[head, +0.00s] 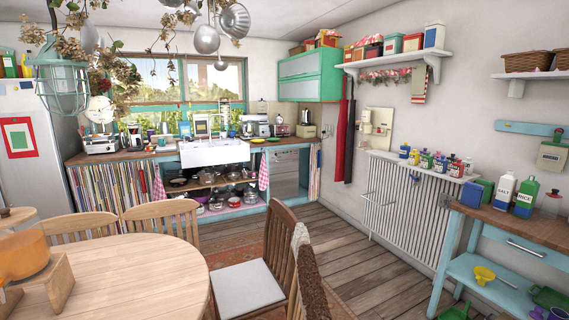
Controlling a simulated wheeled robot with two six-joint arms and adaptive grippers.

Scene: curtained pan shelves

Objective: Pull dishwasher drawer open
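Neither of my grippers shows in the head view.
A round wooden table (130,280) with chairs fills the front left. A chair with a white seat (248,287) stands between here and the counter. Bare plank floor (340,245) runs along the radiator (405,205). A blue side table (490,275) stands at right.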

